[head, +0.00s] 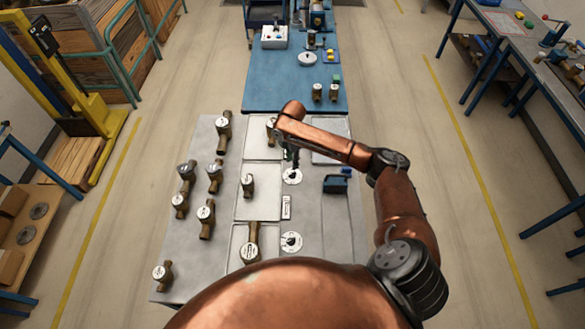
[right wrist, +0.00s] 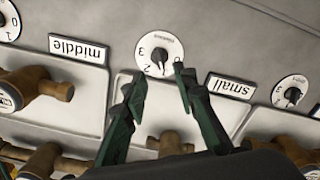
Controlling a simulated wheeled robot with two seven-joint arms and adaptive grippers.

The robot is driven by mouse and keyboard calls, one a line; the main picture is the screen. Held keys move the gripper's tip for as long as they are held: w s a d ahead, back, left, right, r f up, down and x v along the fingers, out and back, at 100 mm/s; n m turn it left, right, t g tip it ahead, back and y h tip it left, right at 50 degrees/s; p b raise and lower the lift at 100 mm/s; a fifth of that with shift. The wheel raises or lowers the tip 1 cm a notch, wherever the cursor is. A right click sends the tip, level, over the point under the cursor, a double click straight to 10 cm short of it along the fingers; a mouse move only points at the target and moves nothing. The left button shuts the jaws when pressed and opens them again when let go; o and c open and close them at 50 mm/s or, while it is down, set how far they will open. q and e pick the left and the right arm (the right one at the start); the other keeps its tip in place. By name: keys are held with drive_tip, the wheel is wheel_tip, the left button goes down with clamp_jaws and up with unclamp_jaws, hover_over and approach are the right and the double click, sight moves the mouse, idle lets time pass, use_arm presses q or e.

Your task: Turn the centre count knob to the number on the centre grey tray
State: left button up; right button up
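The centre count knob (right wrist: 160,53) is a white dial with a black pointer and printed digits; 0, 2 and 3 are readable in the right wrist view. In the head view a white dial (head: 292,176) lies to the right of the centre grey tray (head: 265,208), which carries one brass meter (head: 248,186). The tray (right wrist: 155,115) also shows in the right wrist view; I see no readable number on it. My right gripper (right wrist: 158,76) is open, its dark green fingertips apart and just short of the dial, nothing between them. My left gripper is out of view.
Another dial (head: 291,241) lies toward the front. Labels "middle" (right wrist: 78,50) and "small" (right wrist: 230,87) flank the centre dial. Several brass meters stand on the table's left. My right arm hides part of the far side.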

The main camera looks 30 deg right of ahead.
wheel_tip(320, 180, up, 4)
drive_tip(key=shift+f, duration=0.1)
drive_tip(key=shift+s, duration=0.1)
idle(0.5)
